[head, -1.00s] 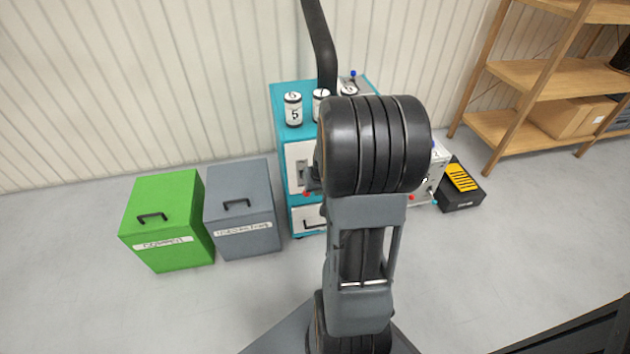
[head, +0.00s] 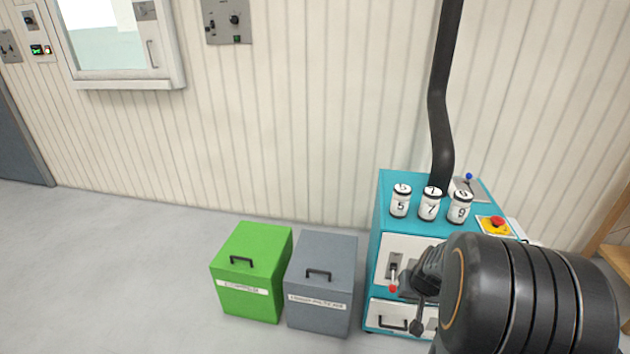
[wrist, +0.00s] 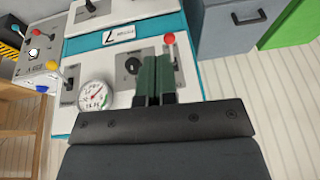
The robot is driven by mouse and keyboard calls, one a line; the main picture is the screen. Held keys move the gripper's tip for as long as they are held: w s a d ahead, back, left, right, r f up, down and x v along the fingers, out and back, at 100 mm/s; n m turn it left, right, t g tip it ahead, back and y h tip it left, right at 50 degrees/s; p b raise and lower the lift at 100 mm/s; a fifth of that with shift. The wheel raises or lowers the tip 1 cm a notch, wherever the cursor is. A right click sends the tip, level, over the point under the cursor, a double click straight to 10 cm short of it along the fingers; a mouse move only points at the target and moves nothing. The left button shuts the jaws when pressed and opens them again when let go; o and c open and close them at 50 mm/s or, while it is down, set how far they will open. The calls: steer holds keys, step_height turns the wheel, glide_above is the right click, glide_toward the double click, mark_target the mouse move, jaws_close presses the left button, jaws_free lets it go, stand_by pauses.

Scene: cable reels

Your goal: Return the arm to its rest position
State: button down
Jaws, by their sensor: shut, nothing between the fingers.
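My arm's thick black ribbed joint (head: 535,295) fills the lower right of the head view, in front of the teal machine. In the wrist view my gripper (wrist: 155,62) shows as two dark green fingers side by side, shut and empty. They point toward a pale panel of the teal machine (wrist: 196,48), with a dial gauge (wrist: 95,95), a black knob (wrist: 132,65) and a red-tipped lever (wrist: 169,39) around them. I cannot tell how far the fingertips are from the panel. The gripper's fingers are not clear in the head view.
A green bin (head: 250,270) and a grey bin (head: 322,283) stand on the floor left of the teal machine (head: 385,225). Numbered white cylinders (head: 430,204) and a red button (head: 495,224) are on its top. A black pipe (head: 440,90) rises behind. Floor at left is clear.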

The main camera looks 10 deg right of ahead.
steer(key=s+a+r+n+p, duration=0.1)
steer(key=s+a+r+p, duration=0.1)
steer(key=a+r+p, duration=0.4)
steer(key=s+a+r+n+p, duration=0.2)
steer(key=a+r+p, duration=0.5)
steer(key=r+p, duration=0.5)
steer(key=s+a+r+n+y+p, duration=0.1)
steer(key=a+r+p, duration=0.5)
steer(key=r, duration=1.5)
steer(key=s+n+p, duration=0.1)
steer(key=p, duration=0.2)
steer(key=shift+a+r+p, duration=0.15)
steer(key=shift+r+p, duration=0.05)
steer(key=shift+p, duration=0.15)
